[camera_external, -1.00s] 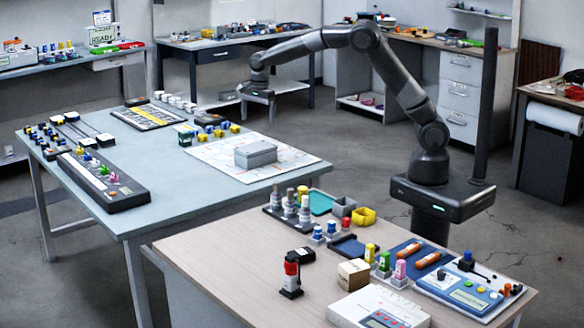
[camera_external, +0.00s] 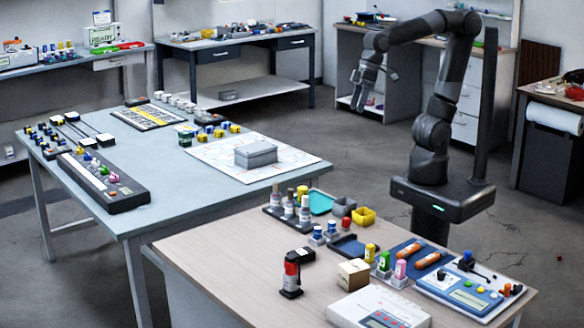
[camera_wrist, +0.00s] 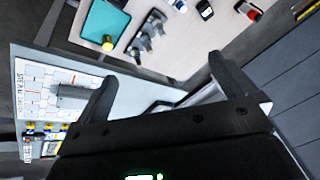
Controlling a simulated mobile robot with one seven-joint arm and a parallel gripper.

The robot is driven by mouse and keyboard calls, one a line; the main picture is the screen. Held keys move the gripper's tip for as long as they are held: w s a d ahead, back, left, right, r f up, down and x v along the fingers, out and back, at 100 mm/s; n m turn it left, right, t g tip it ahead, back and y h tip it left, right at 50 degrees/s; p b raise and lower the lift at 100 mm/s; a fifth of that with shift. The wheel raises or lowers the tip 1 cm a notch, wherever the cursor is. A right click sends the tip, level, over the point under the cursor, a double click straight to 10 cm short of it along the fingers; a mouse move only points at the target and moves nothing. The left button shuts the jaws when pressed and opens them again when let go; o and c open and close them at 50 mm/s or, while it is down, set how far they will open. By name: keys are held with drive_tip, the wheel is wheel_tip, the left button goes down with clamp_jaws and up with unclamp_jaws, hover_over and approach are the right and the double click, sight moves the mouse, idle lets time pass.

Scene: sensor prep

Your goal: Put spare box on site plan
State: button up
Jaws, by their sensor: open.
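The site plan (camera_external: 210,155) is a white printed sheet lying flat on the grey-blue table. A grey lidded box (camera_external: 256,154), which looks like the spare box, rests upright on its right part. My gripper (camera_external: 362,90) is raised in the air to the right of and beyond that table, well apart from the box. In the wrist view my gripper (camera_wrist: 160,73) has its two fingers wide apart with nothing between them. The site plan (camera_wrist: 40,85) and the grey box (camera_wrist: 72,92) show at the left there, the box partly close behind the left finger.
Coloured small blocks (camera_external: 215,130) stand behind the plan, and a long dark strip (camera_external: 103,182) lies at the table's left. The wooden table (camera_external: 230,245) in front is crowded at its right.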

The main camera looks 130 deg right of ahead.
drive_tip(key=s+a+f+n+t, duration=0.1)
drive_tip(key=s+a+f+n, duration=0.1)
drive_tip(key=s+a+n, duration=0.5)
drive_tip(key=shift+s+f, duration=0.4)
drive_tip(key=shift+s, duration=0.05)
